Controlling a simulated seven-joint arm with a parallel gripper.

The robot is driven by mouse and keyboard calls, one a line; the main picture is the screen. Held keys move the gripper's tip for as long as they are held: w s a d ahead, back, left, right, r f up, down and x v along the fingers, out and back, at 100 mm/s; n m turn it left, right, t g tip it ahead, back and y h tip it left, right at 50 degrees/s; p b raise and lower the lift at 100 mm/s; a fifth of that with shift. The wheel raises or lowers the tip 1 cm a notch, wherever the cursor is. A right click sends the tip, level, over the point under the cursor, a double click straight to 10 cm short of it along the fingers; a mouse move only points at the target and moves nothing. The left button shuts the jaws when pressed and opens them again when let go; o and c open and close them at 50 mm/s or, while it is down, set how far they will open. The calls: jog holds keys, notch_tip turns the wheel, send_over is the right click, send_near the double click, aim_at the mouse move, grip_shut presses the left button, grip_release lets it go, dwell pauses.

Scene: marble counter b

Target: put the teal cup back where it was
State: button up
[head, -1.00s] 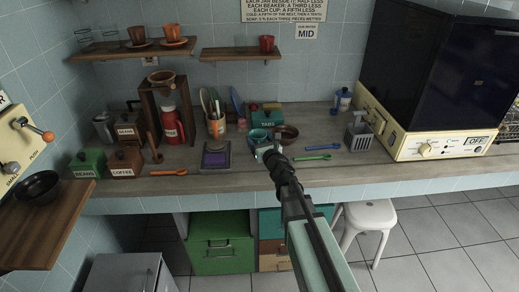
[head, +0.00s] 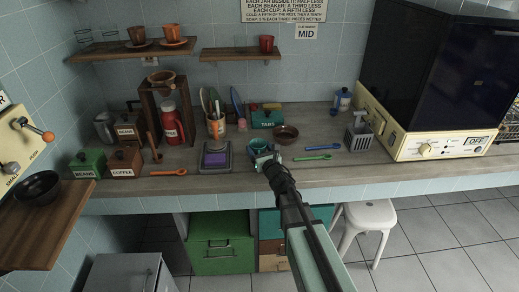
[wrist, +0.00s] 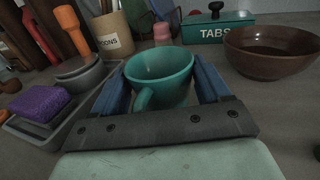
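The teal cup (head: 259,142) is near the front of the counter, right of the scale with the purple sponge. In the wrist view the teal cup (wrist: 160,72) stands upright between the two blue fingers, its handle towards the camera. My gripper (head: 264,157) is at the cup from the front; in the wrist view my gripper (wrist: 162,85) has a finger against each side of it, and looks shut on it. The cup's base is partly hidden, so I cannot tell whether it touches the counter.
A brown bowl (head: 285,132) is just right of the cup, with the teal TABS box (head: 267,119) behind. The scale (head: 215,157) with the purple sponge (wrist: 38,103) is close on the left. A green spoon (head: 312,157) lies to the right. An upper shelf (head: 240,53) holds a red cup.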

aim_at(261, 151)
jog(key=o, duration=0.4)
jog(key=shift+r, duration=0.15)
jog(key=shift+v, duration=3.75)
